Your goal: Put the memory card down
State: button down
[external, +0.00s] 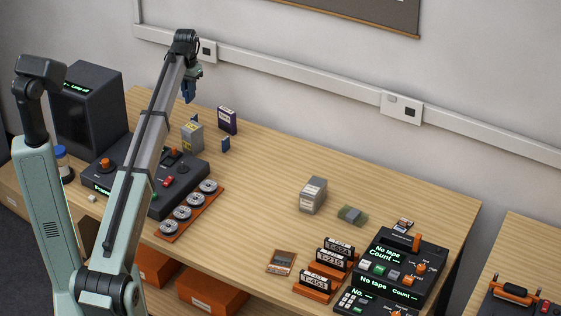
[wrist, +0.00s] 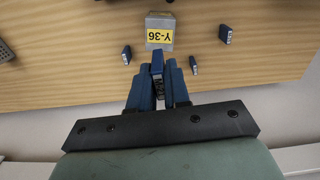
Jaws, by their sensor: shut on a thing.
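My gripper (wrist: 158,75) is shut on a small dark blue memory card (wrist: 157,67), held between its two blue fingers in the wrist view. Pale lettering shows on the card's face. In the external view my gripper (external: 188,92) hangs above the back left of the table, beyond a grey box with a yellow label (external: 192,138). That box, marked Y-36, shows just past the fingertips in the wrist view (wrist: 160,22). The card cannot be clearly told from the fingers in the external view.
Near the grey box stand a dark blue box (external: 227,121) and small blue pieces, one in front (external: 226,145). A black console (external: 178,190) and a reel tray (external: 190,212) lie front left. The middle of the wooden table (external: 262,170) is clear.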

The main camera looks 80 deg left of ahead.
jog(key=shift+f, duration=5.05)
jog(key=shift+f, duration=0.1)
jog(key=c, duration=1.1)
grip_release()
notch_tip(320, 180, up, 12)
jog(key=shift+r, duration=0.15)
